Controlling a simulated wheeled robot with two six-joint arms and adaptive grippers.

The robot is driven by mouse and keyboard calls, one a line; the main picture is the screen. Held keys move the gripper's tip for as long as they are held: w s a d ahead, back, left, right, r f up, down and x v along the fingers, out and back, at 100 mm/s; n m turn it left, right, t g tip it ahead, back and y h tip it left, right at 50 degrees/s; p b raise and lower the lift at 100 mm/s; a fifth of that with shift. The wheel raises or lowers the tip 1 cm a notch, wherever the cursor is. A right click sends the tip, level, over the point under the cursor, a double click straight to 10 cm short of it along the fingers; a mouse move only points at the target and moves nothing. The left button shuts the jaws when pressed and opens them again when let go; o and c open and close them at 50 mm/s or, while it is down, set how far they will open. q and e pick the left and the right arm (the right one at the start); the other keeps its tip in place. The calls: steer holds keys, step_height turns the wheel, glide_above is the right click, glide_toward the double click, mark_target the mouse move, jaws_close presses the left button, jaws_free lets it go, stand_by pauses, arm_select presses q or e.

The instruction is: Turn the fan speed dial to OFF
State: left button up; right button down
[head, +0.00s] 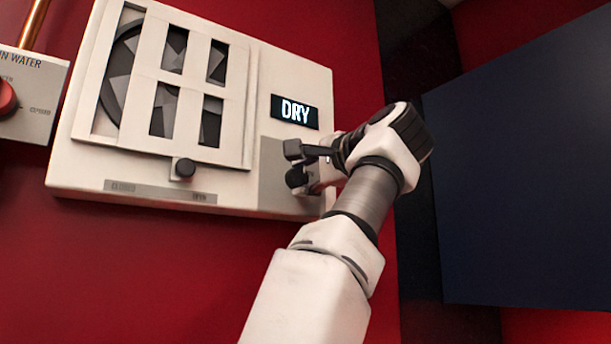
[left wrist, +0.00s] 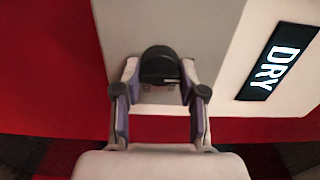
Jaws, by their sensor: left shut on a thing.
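The fan speed dial is a dark round knob (left wrist: 160,66) on the grey lower-right patch of a cream wall unit (head: 225,190). In the left wrist view my left gripper (left wrist: 158,80) has its two fingers on either side of the knob, closed on it. In the head view my left gripper (head: 303,165) is at the same patch, and its fingers and wrist hide most of the dial. The dial's markings are too small or covered, so I cannot tell its setting. A display (head: 295,111) above it reads DRY; it also shows in the left wrist view (left wrist: 278,62). My right gripper is not in view.
The unit has a slatted shutter (head: 190,90) over a fan, with a small dark knob (head: 184,168) below. At the far left is a water panel with a red knob (head: 6,97). A dark blue panel (head: 530,170) stands at right. The wall below is clear.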

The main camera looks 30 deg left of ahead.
arm_select(q)
steer(key=o, duration=1.2)
steer(key=shift+c, duration=0.2)
steer(key=v, duration=1.1)
steer(key=shift+s+d, duration=0.15)
steer(key=shift+d, duration=0.2)
steer(key=shift+f, duration=0.15)
steer(key=shift+d, duration=0.1)
